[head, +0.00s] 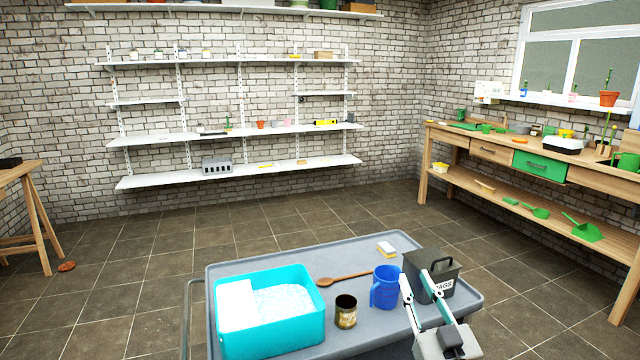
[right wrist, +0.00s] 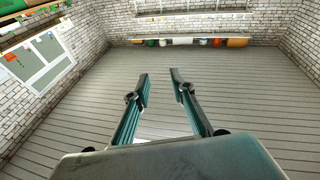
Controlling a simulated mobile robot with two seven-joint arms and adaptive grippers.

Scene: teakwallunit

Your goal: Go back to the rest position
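My right gripper (head: 415,275) is at the lower right of the head view, in front of the grey cart. Its two fingers are spread apart, and part of the dark grey box shows behind them. In the right wrist view the fingers of the same gripper (right wrist: 159,73) are apart with nothing between them. My left gripper is not in view.
A workbench (head: 480,138) stands right; open floor (head: 200,240) lies behind.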

